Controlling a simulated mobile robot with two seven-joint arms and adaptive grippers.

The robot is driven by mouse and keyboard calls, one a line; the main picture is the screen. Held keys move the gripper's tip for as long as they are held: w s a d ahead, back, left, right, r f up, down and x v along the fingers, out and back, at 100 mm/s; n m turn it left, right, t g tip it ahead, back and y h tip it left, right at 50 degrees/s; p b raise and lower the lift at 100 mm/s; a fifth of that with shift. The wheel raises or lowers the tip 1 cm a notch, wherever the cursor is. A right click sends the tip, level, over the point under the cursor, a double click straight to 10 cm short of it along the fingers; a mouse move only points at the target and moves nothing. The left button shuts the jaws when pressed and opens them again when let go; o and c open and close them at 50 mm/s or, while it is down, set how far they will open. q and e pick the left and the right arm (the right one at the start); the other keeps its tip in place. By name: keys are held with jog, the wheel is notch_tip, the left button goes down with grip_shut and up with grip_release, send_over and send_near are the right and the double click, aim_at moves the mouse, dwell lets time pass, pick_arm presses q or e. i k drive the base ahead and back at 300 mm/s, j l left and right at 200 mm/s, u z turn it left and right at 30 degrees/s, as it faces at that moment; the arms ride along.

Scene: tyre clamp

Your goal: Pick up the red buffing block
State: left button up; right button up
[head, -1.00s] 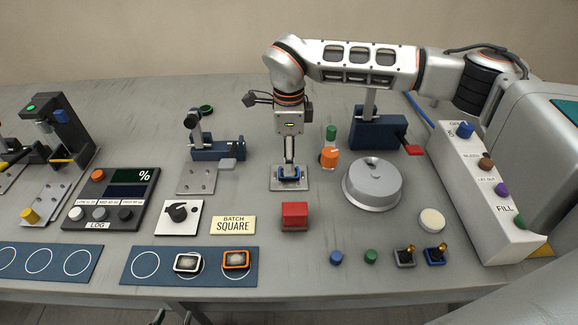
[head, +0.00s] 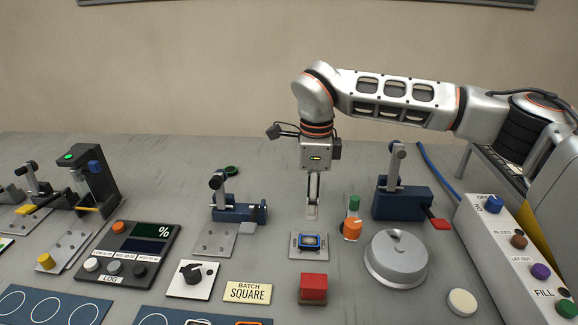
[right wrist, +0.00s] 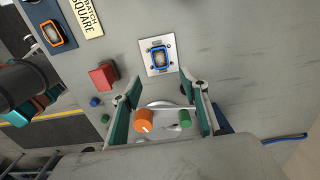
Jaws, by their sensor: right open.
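The red buffing block (head: 313,286) sits on the table in front of a small plate (head: 296,252), and it also shows in the right wrist view (right wrist: 103,76). My right gripper (head: 312,215) points down, open and empty, above and behind the plate, apart from the block. In the right wrist view its teal-padded fingers (right wrist: 162,92) are spread wide, with the block outside them to the left. A blue-framed square piece (head: 310,241) lies on the plate. My left gripper is not in view.
An orange knob (head: 351,229) and a round grey lidded dish (head: 396,258) stand right of the plate. A sloped button panel (head: 510,255) stands at the right.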

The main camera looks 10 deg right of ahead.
aim_at(313, 288)
jog(key=k, duration=1)
